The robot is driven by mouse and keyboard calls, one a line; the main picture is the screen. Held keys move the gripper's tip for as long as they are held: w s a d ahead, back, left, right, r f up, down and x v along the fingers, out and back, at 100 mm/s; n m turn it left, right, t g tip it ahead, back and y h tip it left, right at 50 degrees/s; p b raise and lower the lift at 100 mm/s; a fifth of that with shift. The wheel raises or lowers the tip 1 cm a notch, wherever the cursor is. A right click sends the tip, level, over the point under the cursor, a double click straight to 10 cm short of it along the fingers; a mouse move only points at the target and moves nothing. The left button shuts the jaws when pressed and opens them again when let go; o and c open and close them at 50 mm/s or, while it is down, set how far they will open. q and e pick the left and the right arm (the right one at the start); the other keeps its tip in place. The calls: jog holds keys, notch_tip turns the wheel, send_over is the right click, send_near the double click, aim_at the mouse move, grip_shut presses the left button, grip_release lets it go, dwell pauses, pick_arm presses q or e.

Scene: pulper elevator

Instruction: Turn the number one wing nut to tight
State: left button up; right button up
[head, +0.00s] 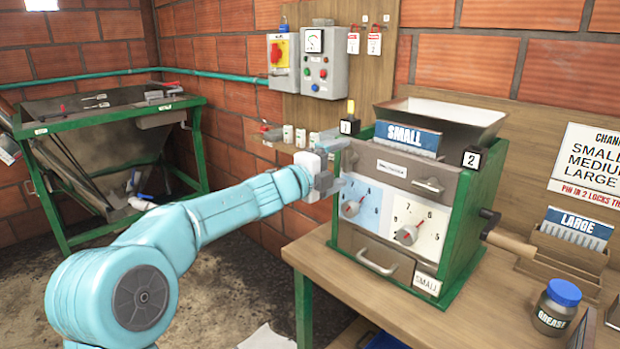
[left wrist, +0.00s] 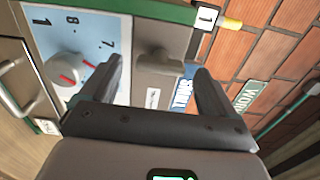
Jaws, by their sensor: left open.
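The green-framed pulper (head: 462,232) stands on the wooden bench, with a white number 1 tag (head: 349,127) at its top left corner. The tag also shows in the left wrist view (left wrist: 207,17). The number one wing nut (left wrist: 160,60) is a grey bar-shaped knob on the brown-grey front panel, below that tag. In the head view my left gripper largely covers it. My left gripper (head: 333,172) is open and empty at the pulper's upper left front. In the left wrist view its fingers (left wrist: 160,76) stand apart, with the knob between and beyond the tips; contact cannot be told.
A second wing nut (head: 428,186) sits under the number 2 tag (head: 471,158). Two dials, a blue one (head: 355,207) and a white one (head: 408,234), lie just below the panel. A hopper (head: 440,115) tops the pulper. A grease jar (head: 557,306) stands at the bench's right.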

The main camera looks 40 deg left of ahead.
pick_arm(q)
jog(key=s+a+b, duration=0.1)
jog(key=s, duration=1.3)
jog(key=shift+s, duration=0.15)
